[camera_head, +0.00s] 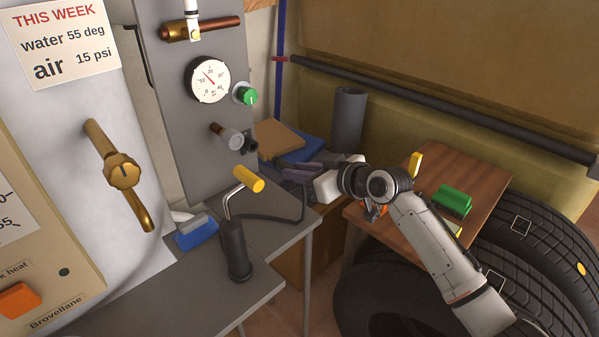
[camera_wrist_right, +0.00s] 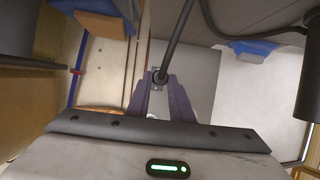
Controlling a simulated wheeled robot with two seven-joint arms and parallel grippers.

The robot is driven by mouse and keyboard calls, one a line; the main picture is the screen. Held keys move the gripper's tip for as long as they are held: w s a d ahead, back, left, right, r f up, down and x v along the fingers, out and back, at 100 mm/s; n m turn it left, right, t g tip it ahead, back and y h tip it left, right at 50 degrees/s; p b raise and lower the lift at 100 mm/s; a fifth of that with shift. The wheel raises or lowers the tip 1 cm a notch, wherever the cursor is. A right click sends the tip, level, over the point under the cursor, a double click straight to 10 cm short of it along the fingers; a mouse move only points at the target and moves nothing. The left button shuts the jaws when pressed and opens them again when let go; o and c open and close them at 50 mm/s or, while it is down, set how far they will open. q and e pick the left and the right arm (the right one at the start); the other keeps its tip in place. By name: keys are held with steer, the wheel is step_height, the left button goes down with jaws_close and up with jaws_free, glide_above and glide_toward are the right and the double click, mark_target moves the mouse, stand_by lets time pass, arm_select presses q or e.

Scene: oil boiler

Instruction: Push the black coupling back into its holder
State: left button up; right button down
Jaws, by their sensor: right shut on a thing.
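My right gripper (camera_head: 290,174) is shut, its purple-grey fingers pointing left toward the grey panel in the head view. In the right wrist view its fingers (camera_wrist_right: 160,88) close on a small black end piece (camera_wrist_right: 160,75), which looks like the black coupling, with a black hose (camera_wrist_right: 178,38) attached. In the head view the fingers hide that piece. On the panel, a copper pipe with a grey fitting (camera_head: 231,138) ends in a dark part (camera_head: 250,143), possibly the holder; the gripper is apart from it, to the right. My left gripper is not in view.
A black hand pump (camera_head: 235,252) with a yellow handle (camera_head: 249,178) stands on the grey table (camera_head: 188,290), its hose running toward the gripper. A gauge (camera_head: 207,80) and green knob (camera_head: 244,95) are above the fitting. A wooden table (camera_head: 480,188) and tyres (camera_head: 545,250) are right.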

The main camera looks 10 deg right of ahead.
mark_target(280, 160)
steer(key=shift+w+a+b, duration=0.75)
steer(key=shift+w+a, duration=0.2)
steer(key=shift+w, duration=0.3)
steer(key=shift+w+a+b, duration=0.35)
steer(key=shift+w+a, duration=0.05)
steer(key=shift+w, duration=0.25)
steer(key=shift+p, duration=0.4)
steer(key=shift+w+a, duration=0.1)
steer(key=shift+w+a+b, duration=0.5)
steer(key=shift+w+b, duration=0.1)
steer(key=shift+b, duration=0.1)
